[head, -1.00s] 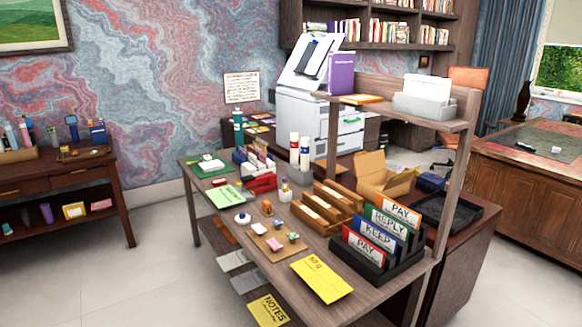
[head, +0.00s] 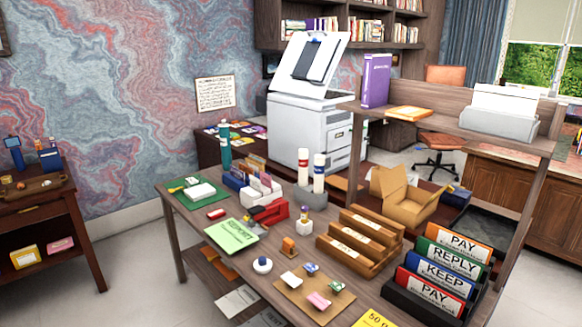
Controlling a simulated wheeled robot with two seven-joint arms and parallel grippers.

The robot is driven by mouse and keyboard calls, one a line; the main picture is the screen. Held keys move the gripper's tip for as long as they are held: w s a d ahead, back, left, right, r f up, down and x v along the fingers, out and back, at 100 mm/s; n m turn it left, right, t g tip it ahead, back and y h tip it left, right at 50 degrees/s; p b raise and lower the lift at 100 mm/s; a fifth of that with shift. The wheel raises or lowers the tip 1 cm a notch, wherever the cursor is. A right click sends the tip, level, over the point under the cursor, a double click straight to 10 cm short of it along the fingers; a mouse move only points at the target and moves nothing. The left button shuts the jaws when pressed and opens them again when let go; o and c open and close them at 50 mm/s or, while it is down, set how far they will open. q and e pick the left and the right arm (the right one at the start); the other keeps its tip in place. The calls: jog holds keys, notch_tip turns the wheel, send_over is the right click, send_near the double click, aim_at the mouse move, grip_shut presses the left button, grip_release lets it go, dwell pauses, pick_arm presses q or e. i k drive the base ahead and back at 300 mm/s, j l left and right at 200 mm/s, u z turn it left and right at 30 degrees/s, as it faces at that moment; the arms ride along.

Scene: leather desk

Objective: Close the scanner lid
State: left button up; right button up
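The scanner (head: 300,128) is a white and grey machine standing beyond the wooden desk, against the back wall area. Its lid (head: 308,62) is raised and tilted back, with a dark panel on its inner face. The scanner's lower right side is partly hidden behind the desk's shelf post and the things on the desk. Neither of my grippers shows in the head view.
The wooden desk (head: 190,262) stands between me and the scanner, crowded with a red stapler (head: 270,212), wooden trays (head: 360,243) and labelled binders (head: 440,265). Its raised shelf (head: 450,126) holds a purple book (head: 375,80). Open floor (head: 125,255) lies at the left.

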aim_at(307, 68)
jog(key=i+j, duration=0.25)
jog(key=i+j+z, duration=0.15)
jog(key=j, duration=0.3)
jog(key=i+j, duration=0.35)
jog(key=i+j+z, duration=0.15)
jog(key=j, duration=0.25)
jog(key=i+j+z, duration=0.1)
jog(key=i+j, duration=0.15)
jog(key=i, duration=0.15)
jog(key=i+j+z, duration=0.1)
jog(key=i+j, duration=0.15)
jog(key=i, duration=0.15)
jog(key=i+z, duration=0.15)
jog(key=i, duration=0.3)
jog(key=k+z, duration=0.1)
jog(key=z, duration=0.9)
jog(key=k+z, duration=0.15)
jog(key=z, duration=0.85)
jog(key=l+z, duration=0.15)
jog(key=k+l+z, duration=0.1)
jog(key=l, duration=0.25)
jog(key=l+u, duration=0.5)
jog(key=l, duration=0.25)
